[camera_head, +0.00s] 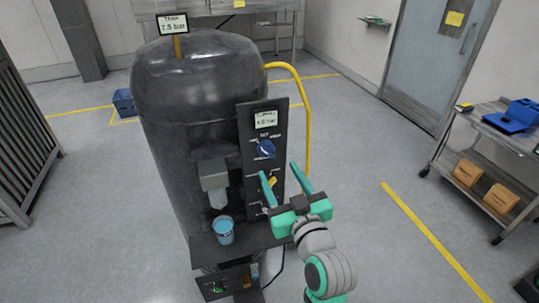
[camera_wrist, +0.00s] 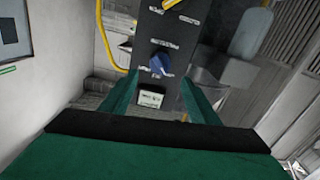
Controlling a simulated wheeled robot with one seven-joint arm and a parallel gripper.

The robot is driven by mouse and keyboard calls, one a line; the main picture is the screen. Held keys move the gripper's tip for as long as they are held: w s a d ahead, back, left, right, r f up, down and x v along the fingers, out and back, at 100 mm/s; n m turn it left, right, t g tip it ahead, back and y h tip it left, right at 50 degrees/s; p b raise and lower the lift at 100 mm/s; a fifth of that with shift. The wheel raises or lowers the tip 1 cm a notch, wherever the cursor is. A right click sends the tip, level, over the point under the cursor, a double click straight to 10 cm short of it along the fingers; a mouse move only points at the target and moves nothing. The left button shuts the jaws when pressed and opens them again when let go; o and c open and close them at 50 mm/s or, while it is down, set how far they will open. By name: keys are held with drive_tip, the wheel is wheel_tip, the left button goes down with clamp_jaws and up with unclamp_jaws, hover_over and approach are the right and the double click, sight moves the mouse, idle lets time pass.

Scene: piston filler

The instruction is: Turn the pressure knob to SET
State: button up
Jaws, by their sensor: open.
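The pressure knob (camera_head: 265,149) is a blue knob on the dark upright panel (camera_head: 246,140) at the front of the tank. SET is printed just above it. In the wrist view the blue knob (camera_wrist: 161,63) shows upside down, between and beyond my fingers. A small display (camera_head: 264,118) reading about 4.6 sits above the knob. My gripper (camera_head: 281,172) is open and empty, in front of the panel, below and right of the knob in the head view. I see no contact with the knob. The knob's exact pointing direction is too small to tell.
A yellow knob (camera_head: 272,183) sits lower on the panel, partly behind my left finger. A cup of blue liquid (camera_head: 223,230) stands on the ledge under the nozzle (camera_head: 215,178). A yellow hose (camera_head: 307,120) curves along the right.

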sight(269, 154)
drive_tip(key=x, duration=0.9)
drive_tip(key=c, duration=1)
